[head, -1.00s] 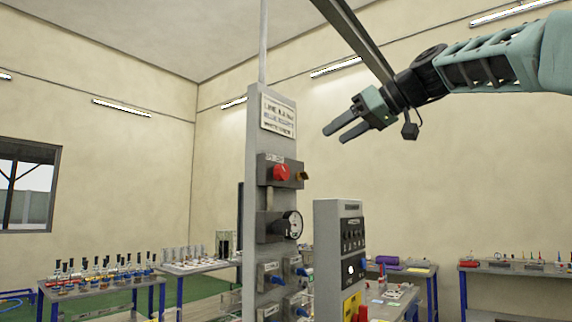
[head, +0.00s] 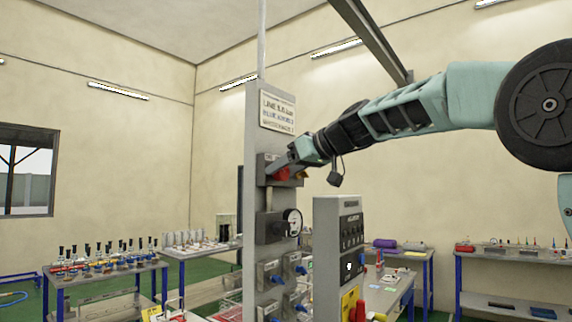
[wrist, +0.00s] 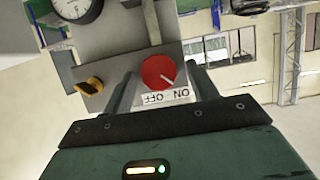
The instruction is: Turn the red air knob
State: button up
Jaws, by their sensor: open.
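My gripper (wrist: 160,82) is open, with one finger on each side of the knob in the wrist view. I cannot tell whether the fingers touch it. In the head view my gripper (head: 279,167) reaches the box from the right and partly covers the red knob (head: 281,174).
A yellow-orange knob (wrist: 89,86) sits on the same box. A pressure gauge (head: 293,222) is below it, with blue-handled valves lower down. A grey control box (head: 338,245) stands close on the right. Tables with parts (head: 105,275) stand behind at left.

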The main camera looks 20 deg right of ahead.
jog(key=c, duration=1)
jog(key=shift+f, duration=0.1)
jog(key=m, duration=0.1)
jog(key=m+y+b, duration=0.1)
jog(key=m+g+y+b, duration=0.1)
jog(key=shift+w+d+f, duration=0.1)
jog(key=shift+w+d, duration=0.1)
jog(key=shift+d, duration=0.05)
jog(key=m+y+b, duration=0.1)
jog(key=m+y, duration=0.1)
jog(key=m, duration=0.1)
jog(key=shift+w+d+f+m+g+b, duration=0.1)
jog(key=shift+f+m+g+b, duration=0.05)
jog(key=shift+m+g+b, duration=0.2)
jog(key=m+y+b, duration=0.1)
jog(key=m, duration=0.1)
jog(key=shift+d+f+m+y+b, duration=0.1)
jog(key=shift+f+m+y+b, duration=0.1)
jog(key=shift+m+y+b, duration=0.2)
jog(key=m+y+b, duration=0.1)
jog(key=m+b, duration=0.1)
jog(key=m, duration=0.2)
jog(key=shift+f+y+b, duration=0.1)
jog(key=shift+y+b, duration=0.2)
jog(key=shift+b, duration=0.1)
